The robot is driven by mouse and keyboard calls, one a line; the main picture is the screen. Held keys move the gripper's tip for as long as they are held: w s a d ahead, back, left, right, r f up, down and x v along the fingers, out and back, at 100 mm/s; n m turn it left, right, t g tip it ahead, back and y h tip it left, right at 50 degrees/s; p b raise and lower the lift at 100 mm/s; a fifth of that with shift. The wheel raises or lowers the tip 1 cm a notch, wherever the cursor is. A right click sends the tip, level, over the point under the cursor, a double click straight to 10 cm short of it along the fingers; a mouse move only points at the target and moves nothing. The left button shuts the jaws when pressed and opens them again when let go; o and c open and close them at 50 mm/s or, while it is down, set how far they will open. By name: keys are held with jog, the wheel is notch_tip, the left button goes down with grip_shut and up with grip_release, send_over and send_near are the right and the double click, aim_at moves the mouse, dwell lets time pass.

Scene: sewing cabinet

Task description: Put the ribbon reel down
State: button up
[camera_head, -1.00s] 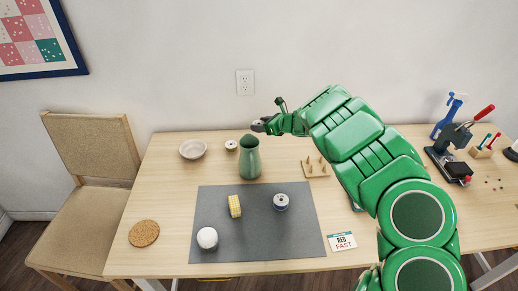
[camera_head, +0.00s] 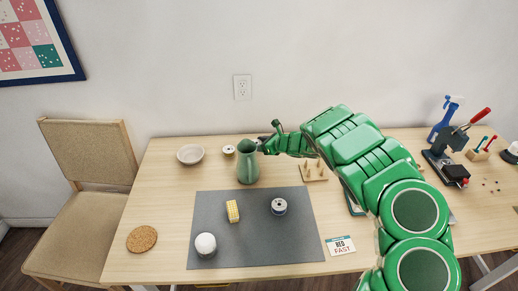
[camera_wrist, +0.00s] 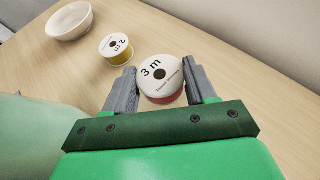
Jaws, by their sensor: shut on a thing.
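My gripper (camera_wrist: 163,88) is shut on a ribbon reel (camera_wrist: 160,72) with a white "3 m" face and a red edge, one finger on each side. In the head view my gripper is low behind the green pitcher, which hides its fingertips and the held reel. I cannot tell whether the held reel touches the table. A second reel (camera_wrist: 117,48), marked "2 m" with yellow ribbon, lies on the table just beyond it to the left; it also shows in the head view (camera_head: 228,150). Another white-and-blue reel (camera_head: 279,206) sits on the grey mat (camera_head: 255,240).
The green pitcher (camera_head: 247,163) stands close in front of my gripper. A white bowl (camera_head: 191,154) is at the back left and a pegged wooden block (camera_head: 314,175) at the right.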

jog(key=shift+f, duration=1.25)
jog(key=shift+f, duration=0.15)
jog(key=o, duration=1)
jog(key=shift+s+d+r, duration=0.1)
jog(key=shift+d+r, duration=0.1)
jog(key=shift+v, duration=5.8)
jog(key=shift+r, duration=0.1)
